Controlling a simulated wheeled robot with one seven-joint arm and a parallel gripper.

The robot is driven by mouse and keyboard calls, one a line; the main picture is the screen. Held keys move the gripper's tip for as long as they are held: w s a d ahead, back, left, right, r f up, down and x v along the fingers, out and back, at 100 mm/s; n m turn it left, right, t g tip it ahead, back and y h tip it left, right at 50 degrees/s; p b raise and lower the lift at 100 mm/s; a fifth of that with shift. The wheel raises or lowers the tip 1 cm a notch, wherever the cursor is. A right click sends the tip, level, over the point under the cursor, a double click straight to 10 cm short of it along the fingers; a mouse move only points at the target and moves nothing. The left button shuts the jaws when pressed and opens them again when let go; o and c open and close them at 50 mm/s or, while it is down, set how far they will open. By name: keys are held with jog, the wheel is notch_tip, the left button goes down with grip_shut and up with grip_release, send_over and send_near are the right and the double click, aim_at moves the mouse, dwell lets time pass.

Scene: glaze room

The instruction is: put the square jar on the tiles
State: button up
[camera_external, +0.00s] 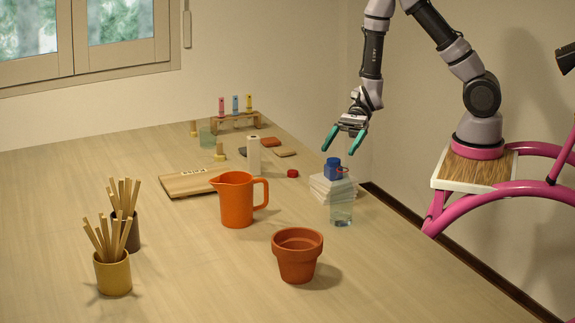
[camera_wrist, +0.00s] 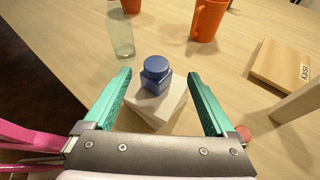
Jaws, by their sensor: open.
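The square jar (camera_external: 332,172) is small and blue with a round lid. It stands upright on a stack of white tiles (camera_external: 346,192) near the right edge of the table. In the wrist view the jar (camera_wrist: 155,76) sits on the top tile (camera_wrist: 160,109), between the lines of my two fingers but beyond them. My gripper (camera_external: 342,142) is open and empty, with teal fingers, above and apart from the jar. In the wrist view both fingers of my gripper (camera_wrist: 160,90) are spread wide.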

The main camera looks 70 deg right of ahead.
jog(key=s+d+r+n+t+h, duration=0.1)
jog(key=s+d+r+n+h, duration=0.2)
jog(key=d+r, duration=0.4)
jog(key=s+d+r+n+t+h, duration=0.2)
jog(key=s+d+r+n+h, duration=0.2)
jog(key=r, duration=0.7)
jog(key=s+d+r+n+t+h, duration=0.2)
jog(key=s+d+r+n+h, duration=0.2)
jog(key=d+r+n, duration=0.5)
jog(key=shift+s+d+r, duration=0.2)
jog(key=shift+s+d, duration=0.6)
jog(key=shift+s, duration=0.35)
